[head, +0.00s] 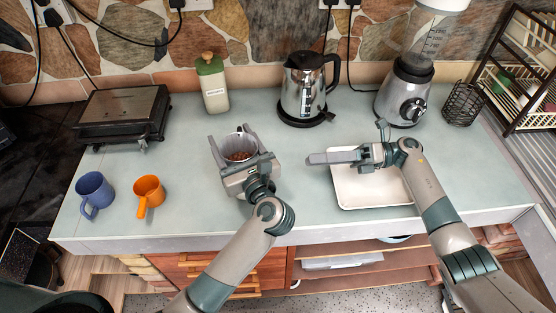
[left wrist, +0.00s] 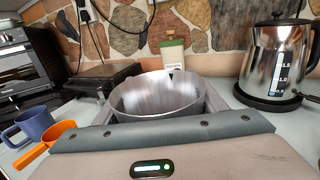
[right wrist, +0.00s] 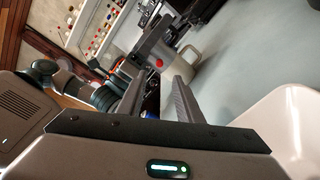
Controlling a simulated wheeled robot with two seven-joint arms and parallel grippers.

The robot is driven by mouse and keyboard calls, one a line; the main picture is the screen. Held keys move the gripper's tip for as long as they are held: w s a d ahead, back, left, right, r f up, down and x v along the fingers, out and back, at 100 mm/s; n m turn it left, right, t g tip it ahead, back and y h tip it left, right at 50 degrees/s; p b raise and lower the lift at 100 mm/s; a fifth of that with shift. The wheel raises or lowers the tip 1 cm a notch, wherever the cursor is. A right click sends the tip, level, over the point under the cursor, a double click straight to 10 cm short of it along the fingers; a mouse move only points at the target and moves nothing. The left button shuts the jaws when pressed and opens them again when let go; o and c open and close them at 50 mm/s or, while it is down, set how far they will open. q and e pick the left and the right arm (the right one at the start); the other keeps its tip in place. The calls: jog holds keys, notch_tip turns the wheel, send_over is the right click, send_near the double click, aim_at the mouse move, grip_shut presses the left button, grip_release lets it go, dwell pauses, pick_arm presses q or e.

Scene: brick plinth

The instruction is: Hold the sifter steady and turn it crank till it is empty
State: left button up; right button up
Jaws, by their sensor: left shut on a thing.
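The sifter is a metal cup (head: 240,144) with brown bits inside, standing in the middle of the counter. My left gripper (head: 234,143) is shut around its sides, one finger on each side. In the left wrist view its round metal wall (left wrist: 155,92) fills the space between the fingers. My right gripper (head: 312,158) is right of the sifter, over the tray, its fingers pointing left toward it. In the right wrist view its fingers (right wrist: 157,98) are apart and empty. A red knob (right wrist: 159,63), apparently the crank's, shows ahead of them, by the sifter (right wrist: 189,64).
A white tray (head: 375,199) lies under my right gripper. A blue mug (head: 94,190) and orange mug (head: 147,190) stand at the left. A grill (head: 122,113), green-lidded canister (head: 214,88), kettle (head: 303,87) and blender (head: 405,92) line the back. The counter between is clear.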

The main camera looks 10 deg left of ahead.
jog(key=m, duration=0.5)
jog(key=d+m, duration=0.1)
jog(key=m, duration=0.3)
jog(key=w+m+g, duration=0.1)
jog(key=m, duration=0.4)
jog(key=shift+w+d+m, duration=0.1)
jog(key=shift+d+m, duration=0.2)
jog(key=shift+d, duration=0.05)
jog(key=x, duration=1.2)
jog(key=shift+f, duration=0.15)
grip_shut()
